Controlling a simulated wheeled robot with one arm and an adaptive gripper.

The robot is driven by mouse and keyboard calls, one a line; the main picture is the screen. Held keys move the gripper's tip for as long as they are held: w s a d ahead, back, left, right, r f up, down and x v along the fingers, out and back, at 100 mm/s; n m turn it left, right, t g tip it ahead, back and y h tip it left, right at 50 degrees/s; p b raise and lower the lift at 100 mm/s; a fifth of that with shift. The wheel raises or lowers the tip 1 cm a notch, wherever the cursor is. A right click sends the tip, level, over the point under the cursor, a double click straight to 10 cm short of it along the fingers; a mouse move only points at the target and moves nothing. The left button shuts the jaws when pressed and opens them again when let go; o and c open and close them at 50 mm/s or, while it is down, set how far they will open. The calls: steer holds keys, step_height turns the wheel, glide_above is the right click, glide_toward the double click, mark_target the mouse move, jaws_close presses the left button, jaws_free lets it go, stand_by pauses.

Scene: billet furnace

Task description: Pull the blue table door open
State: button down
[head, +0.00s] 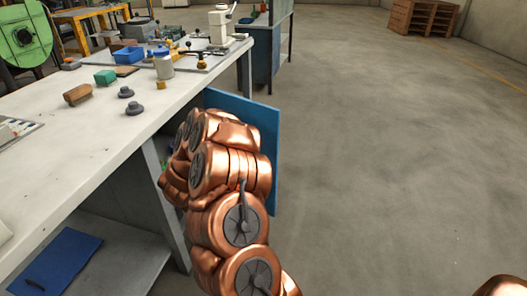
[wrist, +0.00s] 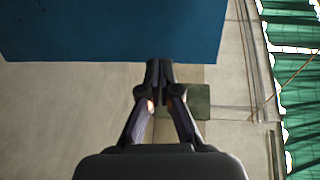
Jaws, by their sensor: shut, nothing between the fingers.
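The blue table door (head: 245,110) stands out from the right side of the white-topped table (head: 110,150), at an angle to it, so it is at least partly open. My copper arm covers much of it in the head view. In the wrist view the blue door (wrist: 115,30) fills the upper left and middle. My gripper (wrist: 160,65) is shut and empty, with its fingertips at the door's lower picture edge. I cannot tell whether they touch it. The head view hides my gripper behind my arm. No handle shows.
The tabletop holds a brown block (head: 77,95), a green block (head: 105,77), small grey weights (head: 134,108) and a blue box (head: 129,54). A blue cabinet (head: 262,50) stands beyond. The grey floor to the right is clear up to wooden pallets (head: 423,18).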

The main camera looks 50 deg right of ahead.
steer(key=s+d+f+m+g+h, duration=0.1)
steer(key=s+d+f+g, duration=0.1)
steer(key=s, duration=0.1)
steer(key=b, duration=0.1)
glide_toward(272, 138)
steer(key=shift+m+g, duration=0.3)
steer(key=shift+m, duration=0.1)
steer(key=d, duration=0.7)
steer(key=shift+d+f, duration=0.1)
steer(key=shift+f, duration=0.1)
steer(key=shift+w, duration=0.1)
